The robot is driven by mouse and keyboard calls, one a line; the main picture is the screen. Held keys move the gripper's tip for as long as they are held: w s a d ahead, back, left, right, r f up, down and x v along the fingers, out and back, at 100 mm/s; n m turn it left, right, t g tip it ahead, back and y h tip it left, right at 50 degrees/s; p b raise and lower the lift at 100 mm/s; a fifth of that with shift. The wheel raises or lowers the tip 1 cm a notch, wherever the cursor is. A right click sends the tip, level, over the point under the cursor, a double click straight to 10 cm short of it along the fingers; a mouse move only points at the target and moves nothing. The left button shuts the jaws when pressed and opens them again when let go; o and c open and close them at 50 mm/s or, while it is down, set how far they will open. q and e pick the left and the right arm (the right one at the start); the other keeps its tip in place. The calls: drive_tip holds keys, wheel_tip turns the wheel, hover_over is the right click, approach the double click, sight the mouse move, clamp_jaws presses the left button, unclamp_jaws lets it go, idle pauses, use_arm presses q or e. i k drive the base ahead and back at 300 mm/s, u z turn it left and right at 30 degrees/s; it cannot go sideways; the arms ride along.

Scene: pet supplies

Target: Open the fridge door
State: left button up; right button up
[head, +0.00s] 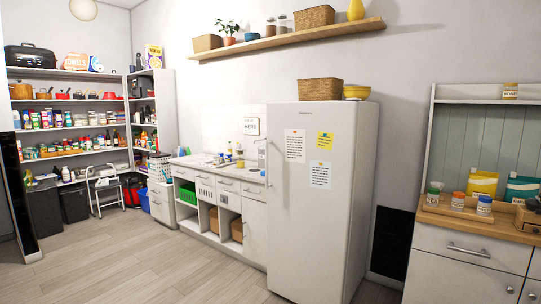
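A tall white fridge (318,220) stands right of the middle in the head view, against the back wall. Its door looks closed, flush with the body. A vertical handle (262,161) shows at the left edge of the door. Papers and a yellow note are stuck on the upper door. A wicker basket (320,89) and a yellow bowl (357,91) sit on top. Neither of my grippers is in view.
A low white counter (225,185) with drawers adjoins the fridge on the left. A wooden-topped cabinet (470,262) with jars stands at the right. Stocked shelves (75,73) fill the far left. The wooden floor (150,260) in front is clear.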

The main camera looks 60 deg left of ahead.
sight(310, 145)
drive_tip(key=u, duration=1.85)
drive_tip(key=i, duration=2.75)
drive_tip(key=z, duration=1.2)
